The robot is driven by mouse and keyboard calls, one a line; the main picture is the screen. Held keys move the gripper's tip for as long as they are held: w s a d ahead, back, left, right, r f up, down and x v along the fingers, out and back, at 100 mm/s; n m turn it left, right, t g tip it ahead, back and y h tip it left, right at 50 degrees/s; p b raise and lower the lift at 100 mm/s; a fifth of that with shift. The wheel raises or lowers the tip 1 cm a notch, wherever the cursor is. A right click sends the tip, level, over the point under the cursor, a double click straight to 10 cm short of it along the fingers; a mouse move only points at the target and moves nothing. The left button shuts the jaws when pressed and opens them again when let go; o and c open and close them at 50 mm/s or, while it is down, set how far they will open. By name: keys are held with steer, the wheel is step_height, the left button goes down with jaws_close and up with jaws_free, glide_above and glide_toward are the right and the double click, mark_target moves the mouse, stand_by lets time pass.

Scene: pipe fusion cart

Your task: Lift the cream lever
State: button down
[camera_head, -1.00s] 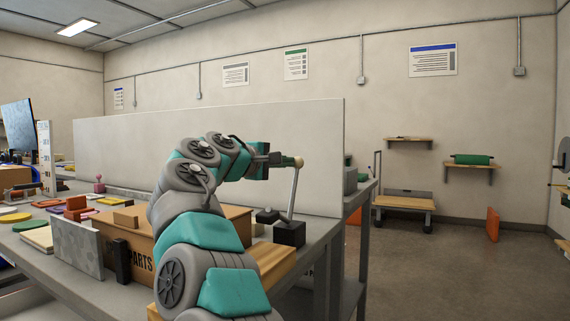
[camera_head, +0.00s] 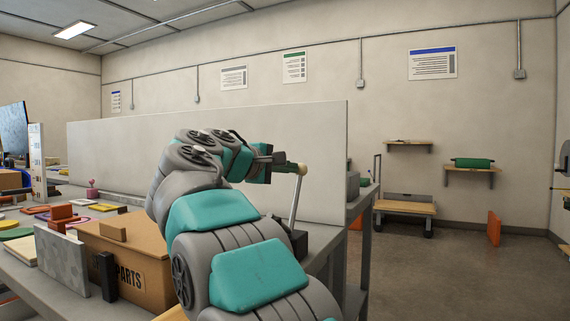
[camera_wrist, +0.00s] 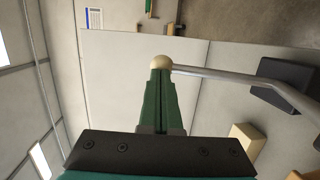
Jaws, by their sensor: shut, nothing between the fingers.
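The lever has a cream ball knob (camera_head: 302,169) on a thin grey rod (camera_head: 296,200) that stands nearly upright from a black base (camera_head: 299,241) on the bench. In the wrist view the cream knob (camera_wrist: 160,62) is right at my fingertips, and its rod runs right to the black base (camera_wrist: 285,82). My gripper (camera_head: 289,167) is at the knob's left side in the head view. In the wrist view its green fingers (camera_wrist: 161,71) are shut together with their tips against or just short of the knob; I cannot tell which.
A cardboard parts box (camera_head: 128,262), a grey slab (camera_head: 66,262) and a black block (camera_head: 107,277) stand on the bench left of my arm. A pale panel (camera_head: 110,150) rises behind. A tan block (camera_wrist: 246,141) lies near the base. Open floor lies to the right.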

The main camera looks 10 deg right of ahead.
steer(key=shift+w+d+f+p, duration=0.1)
steer(key=shift+w+d+p, duration=0.2)
steer(key=shift+p, duration=0.25)
steer(key=shift+f, duration=0.1)
steer(key=shift+s, duration=0.1)
